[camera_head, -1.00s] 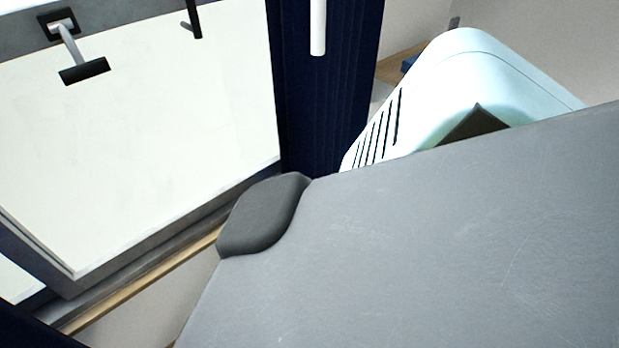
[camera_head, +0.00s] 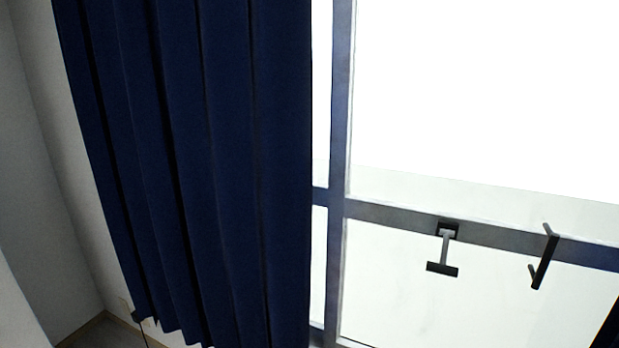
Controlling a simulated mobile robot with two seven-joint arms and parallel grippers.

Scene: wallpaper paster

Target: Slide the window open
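The window (camera_head: 400,214) fills the right half of the head view, with a grey-blue frame and bright white panes. Whether the sash is open or closed, I cannot tell.
A long dark blue curtain (camera_head: 215,170) hangs left of the window and covers its left side. Part of another dark curtain shows at the lower right edge. A grey wall (camera_head: 45,200) and a bit of brown floor (camera_head: 105,332) are at the left.

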